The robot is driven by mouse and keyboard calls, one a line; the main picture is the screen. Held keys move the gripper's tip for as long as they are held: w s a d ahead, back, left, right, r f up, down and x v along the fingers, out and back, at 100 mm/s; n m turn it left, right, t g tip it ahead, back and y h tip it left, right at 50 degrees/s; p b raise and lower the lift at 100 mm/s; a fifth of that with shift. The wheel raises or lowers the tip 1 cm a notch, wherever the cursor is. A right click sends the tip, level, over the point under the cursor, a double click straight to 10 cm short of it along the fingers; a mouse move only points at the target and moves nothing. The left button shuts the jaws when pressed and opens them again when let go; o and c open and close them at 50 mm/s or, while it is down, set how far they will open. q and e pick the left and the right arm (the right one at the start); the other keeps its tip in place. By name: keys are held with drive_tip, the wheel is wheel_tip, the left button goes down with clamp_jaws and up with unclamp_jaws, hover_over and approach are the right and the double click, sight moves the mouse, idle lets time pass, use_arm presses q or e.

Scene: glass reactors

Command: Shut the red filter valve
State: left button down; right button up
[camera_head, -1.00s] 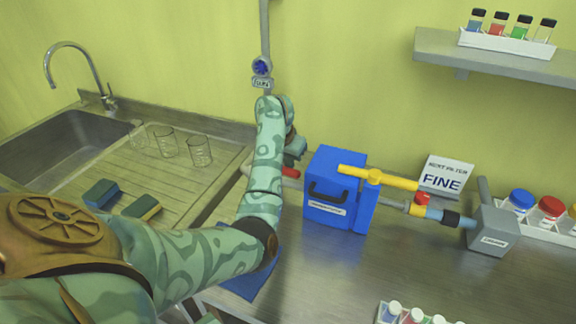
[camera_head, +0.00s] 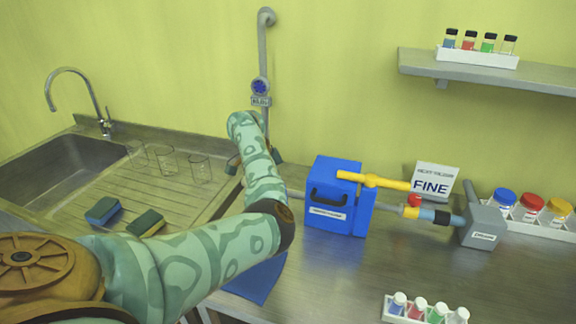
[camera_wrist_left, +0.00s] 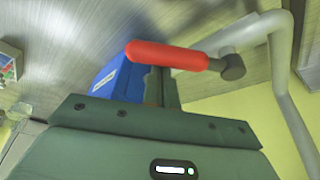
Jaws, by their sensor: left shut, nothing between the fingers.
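The red valve handle (camera_wrist_left: 168,56) shows large in the left wrist view, lying nearly crosswise, with its grey pivot (camera_wrist_left: 232,67) at the right end on a grey pipe (camera_wrist_left: 255,32). In the head view my left arm hides the handle. My left gripper (camera_wrist_left: 163,88) is shut with nothing between its fingers, which are partly covered by the handle; I cannot tell whether they touch it. In the head view the gripper is mostly hidden behind my forearm. The blue filter box (camera_head: 330,200) stands right of the arm and shows behind the handle in the wrist view.
A yellow lever (camera_head: 372,181) tops the blue box, with a pipe to a grey block (camera_head: 482,225). The sink (camera_head: 65,165) and glasses (camera_head: 200,168) are left.

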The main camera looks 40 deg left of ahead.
use_arm(q)
drive_tip(key=s+m+p, duration=0.1)
drive_tip(key=s+a+m, duration=0.1)
drive_tip(key=shift+r+m+g+h+p, duration=0.15)
drive_tip(key=shift+m+g+h+p, duration=0.15)
drive_tip(key=shift+m+p, duration=0.1)
drive_tip(key=shift+s+a+f+m+g+h+p, duration=0.1)
drive_tip(key=shift+s+a+m+g+h+p, duration=0.15)
drive_tip(key=shift+s+a+m, duration=0.55)
drive_tip(key=shift+s+a+f+m+g+h+p, duration=0.15)
drive_tip(key=shift+s+a+m+g+p, duration=0.2)
drive_tip(key=shift+m, duration=0.65)
drive_tip(key=shift+a, duration=0.15)
